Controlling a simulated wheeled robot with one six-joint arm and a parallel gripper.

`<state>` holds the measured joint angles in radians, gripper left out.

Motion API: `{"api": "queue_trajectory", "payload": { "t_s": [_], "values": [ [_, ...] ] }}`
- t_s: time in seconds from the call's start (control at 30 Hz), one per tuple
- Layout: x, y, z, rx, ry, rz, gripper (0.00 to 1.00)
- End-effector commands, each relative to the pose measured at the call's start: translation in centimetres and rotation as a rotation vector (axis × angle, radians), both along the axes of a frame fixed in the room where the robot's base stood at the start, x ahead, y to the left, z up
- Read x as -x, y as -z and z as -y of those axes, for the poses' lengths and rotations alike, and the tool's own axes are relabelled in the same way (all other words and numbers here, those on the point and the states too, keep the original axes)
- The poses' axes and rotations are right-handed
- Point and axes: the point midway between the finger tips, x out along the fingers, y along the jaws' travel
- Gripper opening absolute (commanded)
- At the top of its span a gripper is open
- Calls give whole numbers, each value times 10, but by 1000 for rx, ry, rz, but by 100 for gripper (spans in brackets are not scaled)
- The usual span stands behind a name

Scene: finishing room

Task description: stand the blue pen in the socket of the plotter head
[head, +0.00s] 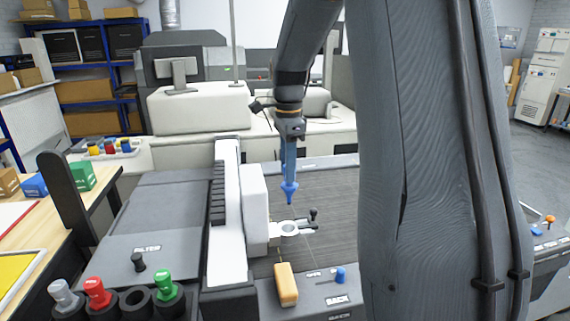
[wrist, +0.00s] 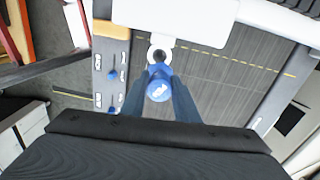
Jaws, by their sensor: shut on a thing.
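My gripper (head: 289,165) is shut on the blue pen (head: 289,188) and holds it upright, tip down, above the plotter bed. The plotter head (head: 256,205) is a white block on a white rail, with a pale ring socket (head: 289,229) sticking out to its right. The pen tip is above the ring and apart from it. In the wrist view my gripper (wrist: 160,80) has one finger on each side of the pen's round blue end (wrist: 159,91). The socket (wrist: 160,44) shows just beyond it, partly hidden by the pen and fingers.
A small black-knobbed lever (head: 313,214) stands right beside the socket. A yellow-orange block (head: 286,284) and a blue knob (head: 340,274) are on the plotter's front edge. A pen rack (head: 138,303) at lower left holds grey, red and green pens and has an empty hole.

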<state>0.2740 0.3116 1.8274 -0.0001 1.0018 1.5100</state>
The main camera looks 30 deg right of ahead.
Motion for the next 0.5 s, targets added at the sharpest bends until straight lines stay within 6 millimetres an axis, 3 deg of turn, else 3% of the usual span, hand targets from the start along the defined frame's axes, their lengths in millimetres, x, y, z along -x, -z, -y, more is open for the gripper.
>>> {"api": "queue_trajectory", "payload": {
  "t_s": [0.5],
  "values": [
    [0,34,1,0,1,-1,5]
  ]
}}
